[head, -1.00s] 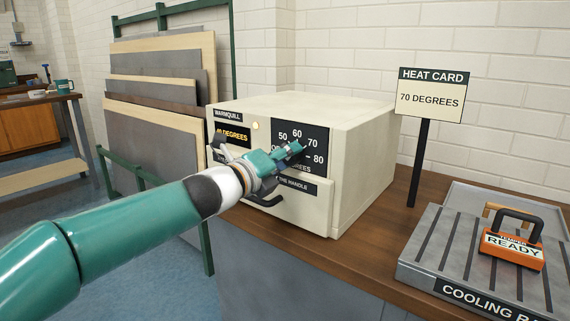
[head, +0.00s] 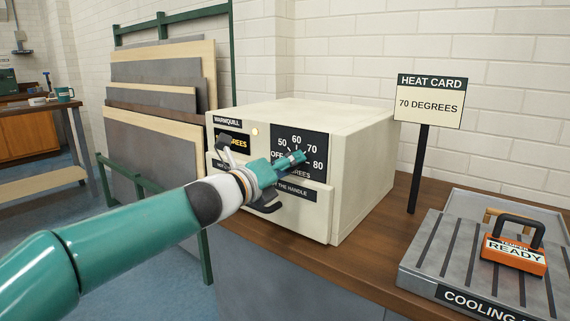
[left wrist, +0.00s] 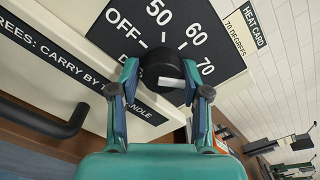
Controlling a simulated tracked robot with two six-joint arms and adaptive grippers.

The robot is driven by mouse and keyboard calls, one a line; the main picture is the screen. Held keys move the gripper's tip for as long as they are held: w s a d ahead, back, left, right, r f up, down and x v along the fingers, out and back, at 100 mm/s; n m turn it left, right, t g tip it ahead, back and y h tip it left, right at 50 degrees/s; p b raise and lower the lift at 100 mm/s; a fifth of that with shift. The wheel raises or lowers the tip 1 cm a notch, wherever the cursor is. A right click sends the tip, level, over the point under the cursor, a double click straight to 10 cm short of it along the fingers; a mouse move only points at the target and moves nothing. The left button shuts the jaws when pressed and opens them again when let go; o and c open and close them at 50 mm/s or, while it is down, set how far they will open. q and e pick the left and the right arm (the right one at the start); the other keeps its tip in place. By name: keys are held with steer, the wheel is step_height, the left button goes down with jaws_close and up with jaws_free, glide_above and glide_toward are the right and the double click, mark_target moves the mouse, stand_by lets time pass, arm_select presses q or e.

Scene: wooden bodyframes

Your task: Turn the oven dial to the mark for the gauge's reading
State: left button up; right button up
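The cream oven (head: 345,165) stands on the wooden bench. Its black dial panel (head: 321,143) shows OFF, 50, 60, 70 and 80. In the left wrist view, the round black dial (left wrist: 158,65) has a white pointer facing right, on the 70 side of the panel; the 80 is hidden there. My left gripper (head: 294,159) is at the dial. The amber display (head: 238,144) is partly covered by my gripper; "REES" shows. The heat card (head: 430,102) reads 70 DEGREES. My right gripper is out of view.
A small lamp (head: 255,132) glows on the oven front. A dark handle (left wrist: 45,118) sits below the panel. Boards (head: 150,150) lean in a green rack behind my left arm.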

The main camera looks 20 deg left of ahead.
arm_select(q)
steer(key=shift+o, duration=0.6)
steer(key=shift+f, duration=0.1)
steer(key=shift+a, duration=0.1)
steer(key=v, duration=0.8)
